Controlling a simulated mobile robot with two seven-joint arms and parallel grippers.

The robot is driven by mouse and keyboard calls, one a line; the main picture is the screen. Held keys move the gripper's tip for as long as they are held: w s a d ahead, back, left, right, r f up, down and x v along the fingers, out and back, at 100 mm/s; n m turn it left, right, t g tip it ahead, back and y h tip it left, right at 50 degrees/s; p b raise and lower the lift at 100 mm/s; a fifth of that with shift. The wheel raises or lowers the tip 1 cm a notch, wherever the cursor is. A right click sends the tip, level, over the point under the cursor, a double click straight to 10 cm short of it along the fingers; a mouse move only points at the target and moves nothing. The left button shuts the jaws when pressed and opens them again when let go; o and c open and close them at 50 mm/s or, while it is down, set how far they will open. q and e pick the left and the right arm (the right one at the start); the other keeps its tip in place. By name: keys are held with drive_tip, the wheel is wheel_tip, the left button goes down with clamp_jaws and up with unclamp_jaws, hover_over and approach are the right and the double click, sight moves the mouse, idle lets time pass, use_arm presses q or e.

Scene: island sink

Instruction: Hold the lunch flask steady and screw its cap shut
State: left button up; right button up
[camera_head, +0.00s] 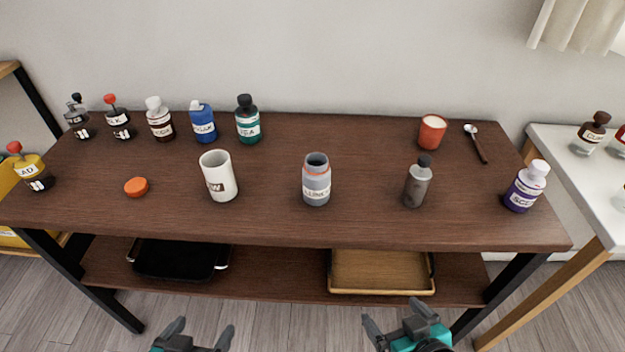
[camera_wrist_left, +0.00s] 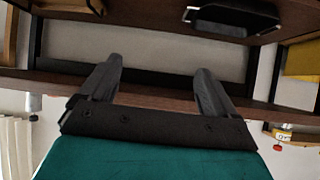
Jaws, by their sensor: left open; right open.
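The lunch flask (camera_head: 316,180) is a grey bottle with an orange ring near its open, dark mouth and a pale label. It stands upright near the middle of the table, uncapped. An orange round cap (camera_head: 136,187) lies flat on the table at the left. My left gripper (camera_head: 203,328) is open and empty, low in front of the table; its two fingers (camera_wrist_left: 155,85) also show apart in the left wrist view. My right gripper (camera_head: 391,312) is open and empty, also in front of the table. Neither touches anything.
A white cup (camera_head: 218,175) stands between cap and flask; a grey bottle (camera_head: 416,183) stands right of the flask. Several bottles line the back left. A red cup (camera_head: 431,132) and spoon (camera_head: 477,142) are at back right. The lower shelf holds a black tray (camera_head: 180,262) and wooden tray (camera_head: 381,272).

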idle(0.4)
use_arm(q)
drive_tip(key=shift+c, duration=0.8)
